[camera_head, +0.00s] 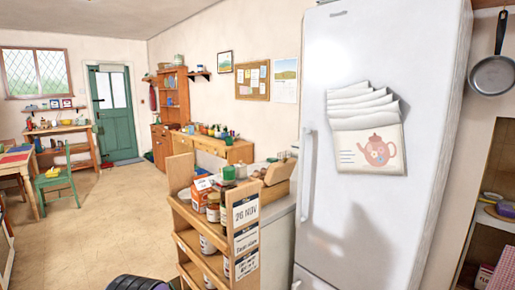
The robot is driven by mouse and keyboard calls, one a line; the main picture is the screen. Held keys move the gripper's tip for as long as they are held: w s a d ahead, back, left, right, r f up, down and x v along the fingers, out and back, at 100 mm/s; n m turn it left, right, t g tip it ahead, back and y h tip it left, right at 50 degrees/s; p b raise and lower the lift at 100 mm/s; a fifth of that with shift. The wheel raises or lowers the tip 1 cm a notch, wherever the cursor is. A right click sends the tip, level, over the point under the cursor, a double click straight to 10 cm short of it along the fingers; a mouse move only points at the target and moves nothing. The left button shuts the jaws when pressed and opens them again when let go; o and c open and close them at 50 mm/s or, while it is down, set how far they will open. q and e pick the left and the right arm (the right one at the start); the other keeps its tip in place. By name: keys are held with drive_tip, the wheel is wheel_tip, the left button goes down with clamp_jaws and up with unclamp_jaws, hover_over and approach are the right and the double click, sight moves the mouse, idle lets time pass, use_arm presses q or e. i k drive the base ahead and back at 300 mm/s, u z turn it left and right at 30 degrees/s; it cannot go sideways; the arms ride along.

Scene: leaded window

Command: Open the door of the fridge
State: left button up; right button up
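The white fridge (385,215) stands upright right of the middle, close in front of me. Its tall upper door looks shut. A long vertical white handle (307,178) runs along the door's left edge. A seam near the bottom of the picture parts the upper door from a lower front section (310,281). Several paper sheets, the front one with a red teapot picture (372,152), hang on the door. Neither of my grippers shows in this view, and nothing is seen touching the handle.
A wooden shelf rack (187,214) with jars and cartons stands left of the fridge, beside a grey-sided counter (278,240). A pan (493,72) hangs at the far right above open shelves. Open floor (100,225) lies to the left. A green chair (57,182) stands further back.

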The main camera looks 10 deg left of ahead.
sight(355, 231)
drive_tip(key=u, duration=0.25)
drive_tip(key=i, duration=0.9)
drive_tip(key=z, duration=0.15)
